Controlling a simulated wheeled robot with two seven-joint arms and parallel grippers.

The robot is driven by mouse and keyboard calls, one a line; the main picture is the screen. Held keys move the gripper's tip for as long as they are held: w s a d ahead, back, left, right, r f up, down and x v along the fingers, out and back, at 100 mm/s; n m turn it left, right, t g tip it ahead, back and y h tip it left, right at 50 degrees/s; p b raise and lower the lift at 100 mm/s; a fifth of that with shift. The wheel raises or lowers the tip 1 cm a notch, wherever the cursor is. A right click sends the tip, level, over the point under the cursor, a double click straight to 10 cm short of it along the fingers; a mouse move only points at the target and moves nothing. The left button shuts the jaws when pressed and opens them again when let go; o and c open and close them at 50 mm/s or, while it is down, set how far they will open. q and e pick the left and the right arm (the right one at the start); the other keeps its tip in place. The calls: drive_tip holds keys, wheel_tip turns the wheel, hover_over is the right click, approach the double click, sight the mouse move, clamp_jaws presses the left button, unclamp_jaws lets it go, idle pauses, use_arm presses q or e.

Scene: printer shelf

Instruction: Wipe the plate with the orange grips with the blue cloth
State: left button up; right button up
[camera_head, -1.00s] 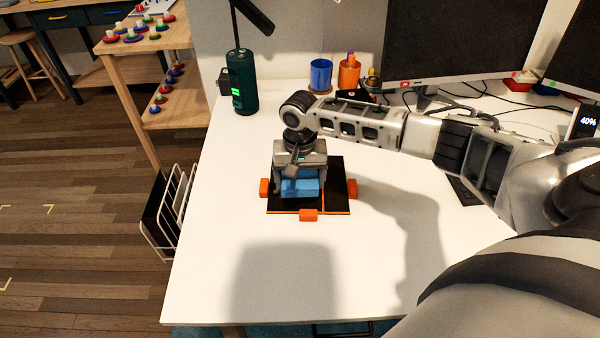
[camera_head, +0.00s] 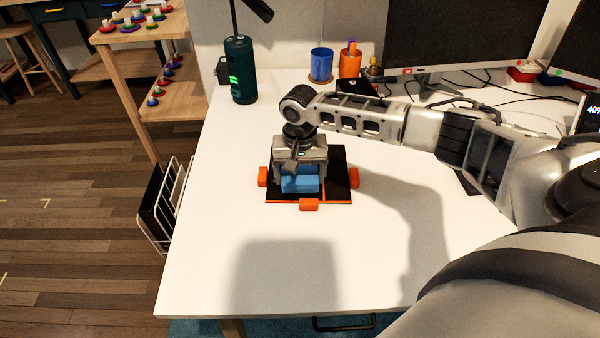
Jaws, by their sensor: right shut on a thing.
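The black plate (camera_head: 337,179) with orange grips lies flat on the white table. Orange grips show at its left, right and front edges. My right gripper (camera_head: 300,186) points down over the left part of the plate and is shut on the blue cloth (camera_head: 300,181). The cloth is at the plate's surface or just above it; I cannot tell whether it touches. The gripper and cloth hide the plate's left and back parts. My left gripper is out of view.
A dark green cylinder (camera_head: 240,70) stands at the table's back left. A blue cup (camera_head: 321,64) and an orange cup (camera_head: 350,62) stand at the back, beside a monitor (camera_head: 455,35). A white wire rack (camera_head: 176,205) is beyond the left edge. The front of the table is clear.

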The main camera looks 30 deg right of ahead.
drive_tip(key=shift+f, duration=0.3)
drive_tip(key=shift+f, duration=0.35)
drive_tip(key=shift+f, duration=0.3)
